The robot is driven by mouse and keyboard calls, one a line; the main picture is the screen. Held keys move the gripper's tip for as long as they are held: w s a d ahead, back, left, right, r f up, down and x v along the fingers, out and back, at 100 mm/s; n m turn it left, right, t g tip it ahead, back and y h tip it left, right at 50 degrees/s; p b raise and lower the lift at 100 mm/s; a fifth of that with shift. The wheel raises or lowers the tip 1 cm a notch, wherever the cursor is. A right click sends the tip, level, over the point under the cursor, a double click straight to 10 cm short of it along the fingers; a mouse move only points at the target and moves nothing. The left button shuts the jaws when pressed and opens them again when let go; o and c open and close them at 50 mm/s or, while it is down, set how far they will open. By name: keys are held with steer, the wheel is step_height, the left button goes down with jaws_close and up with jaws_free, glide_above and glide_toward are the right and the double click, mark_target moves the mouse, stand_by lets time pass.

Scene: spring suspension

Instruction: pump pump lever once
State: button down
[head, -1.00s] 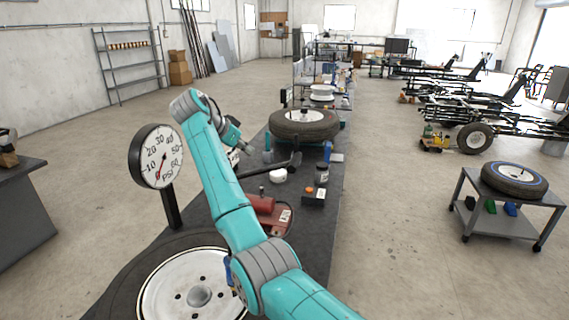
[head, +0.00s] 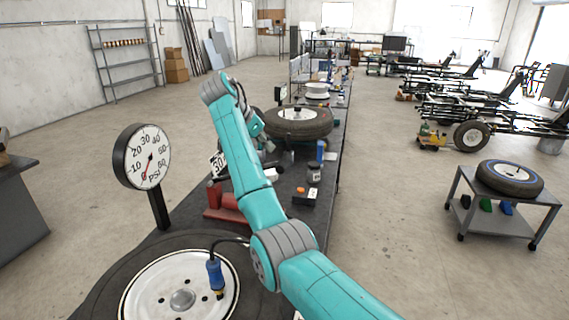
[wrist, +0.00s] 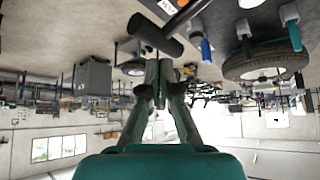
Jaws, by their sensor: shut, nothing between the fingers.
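The pump lever shows in the wrist view as a dark bar with a thick black cross handle (wrist: 155,36), just beyond my fingertips. I cannot tell whether they touch it. In the head view my arm hides most of the lever. The red pump (head: 230,200) sits on the dark bench, partly behind my arm. My gripper (wrist: 161,72) is shut and empty; in the head view it shows (head: 258,130) beyond my arm, close to the tire. The round PSI gauge (head: 148,158) has its red needle near 0.
A wheel with a white rim (head: 165,290) lies in front, with a blue hose fitting (head: 214,275) on it. A tire (head: 300,122) lies farther along the bench. A small dark box (head: 305,196) stands right of my arm.

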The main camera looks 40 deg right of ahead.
mark_target(281, 160)
steer(key=shift+x, duration=3.45)
steer(key=shift+f, duration=2.25)
steer(key=shift+a, duration=0.1)
steer(key=a, duration=0.1)
steer(key=a+r, duration=0.1)
steer(key=a, duration=0.1)
steer(key=shift+s, duration=0.1)
